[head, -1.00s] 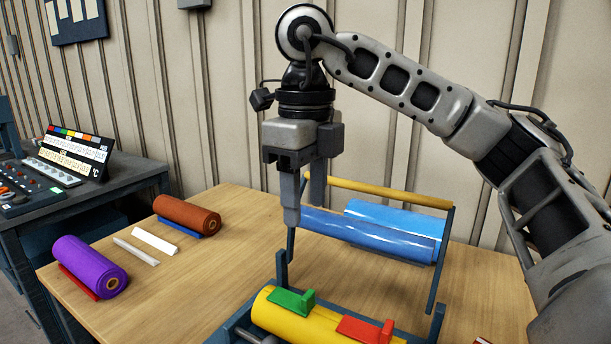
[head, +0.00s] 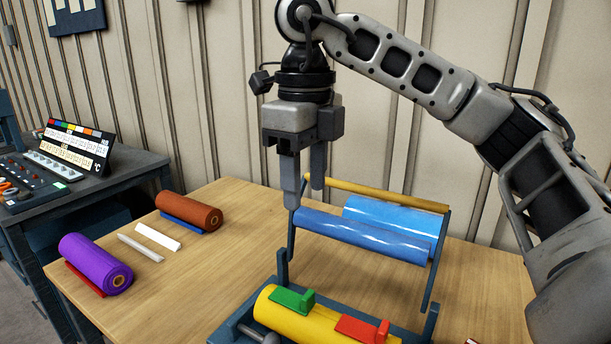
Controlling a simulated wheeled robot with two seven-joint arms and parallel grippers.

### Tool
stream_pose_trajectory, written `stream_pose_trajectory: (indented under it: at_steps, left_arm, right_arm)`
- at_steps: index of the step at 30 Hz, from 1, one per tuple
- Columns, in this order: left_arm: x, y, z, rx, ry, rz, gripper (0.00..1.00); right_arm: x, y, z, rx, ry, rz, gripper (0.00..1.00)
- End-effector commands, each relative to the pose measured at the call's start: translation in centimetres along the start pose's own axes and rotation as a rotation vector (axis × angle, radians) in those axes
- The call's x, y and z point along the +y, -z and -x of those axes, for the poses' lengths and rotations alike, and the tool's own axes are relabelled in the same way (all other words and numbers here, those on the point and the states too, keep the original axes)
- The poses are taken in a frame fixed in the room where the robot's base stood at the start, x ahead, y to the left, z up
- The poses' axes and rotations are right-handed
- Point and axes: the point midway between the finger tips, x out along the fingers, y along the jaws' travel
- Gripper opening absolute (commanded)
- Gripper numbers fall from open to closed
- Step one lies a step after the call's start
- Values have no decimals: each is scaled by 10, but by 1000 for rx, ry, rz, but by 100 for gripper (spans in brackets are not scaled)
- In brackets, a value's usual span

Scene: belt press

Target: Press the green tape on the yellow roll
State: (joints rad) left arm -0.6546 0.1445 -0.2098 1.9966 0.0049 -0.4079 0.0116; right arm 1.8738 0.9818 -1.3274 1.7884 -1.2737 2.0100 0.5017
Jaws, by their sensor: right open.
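The yellow roll (head: 313,324) lies in a dark blue frame at the bottom of the head view. The green tape (head: 294,301) sits on the left part of the roll and has a raised tab. A red tape (head: 361,330) with a similar tab sits on the roll to its right. My right gripper (head: 304,197) is open and empty, fingers pointing down. My left gripper is not in view.
A hinged frame with a yellow bar (head: 378,193) and blue rolls (head: 362,236) stands behind the yellow roll. A purple roll (head: 92,262), a brown roll (head: 190,212) and white sticks (head: 157,236) lie on the wooden table (head: 205,283). A control panel (head: 75,150) stands at left.

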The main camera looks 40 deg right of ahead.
Motion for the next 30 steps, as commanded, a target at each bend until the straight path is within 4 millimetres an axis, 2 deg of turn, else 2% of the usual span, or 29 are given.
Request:
stream_pose_trajectory:
  at_steps: [9,14,21,30]
  left_arm:
    - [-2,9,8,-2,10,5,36]
    - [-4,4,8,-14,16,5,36]
    - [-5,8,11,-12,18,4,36]
    - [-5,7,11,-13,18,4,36]
  right_arm:
    - [0,0,19,0,0,-1,50]
    - [0,0,26,-1,1,0,50]
    - [0,0,37,-2,1,0,50]
    - [0,0,41,0,0,0,50]
